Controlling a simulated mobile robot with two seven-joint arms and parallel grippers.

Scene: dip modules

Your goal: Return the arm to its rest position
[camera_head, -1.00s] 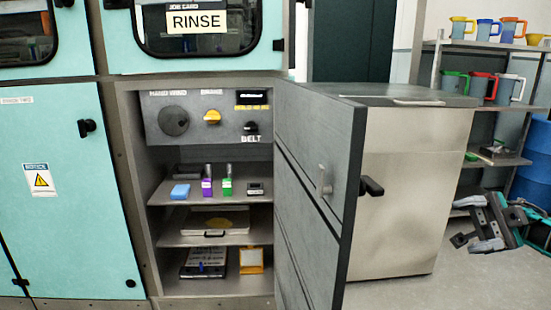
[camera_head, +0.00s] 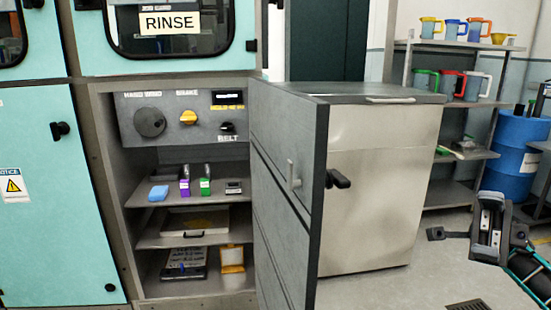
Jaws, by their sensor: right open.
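My right gripper (camera_head: 472,222) is at the right edge of the head view, its arm coming in from the lower right. It is open and empty, with nothing between its fingers. It hangs in front of the floor, right of the steel cabinet (camera_head: 378,190), and appears apart from everything around it. My left gripper and arm are not in view.
A grey door (camera_head: 285,190) stands swung open from the shelved bay under the RINSE sign (camera_head: 170,22). The bay holds a blue block (camera_head: 158,193) and several small items. Jug shelves (camera_head: 460,103) and a blue drum (camera_head: 515,155) stand behind my right gripper.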

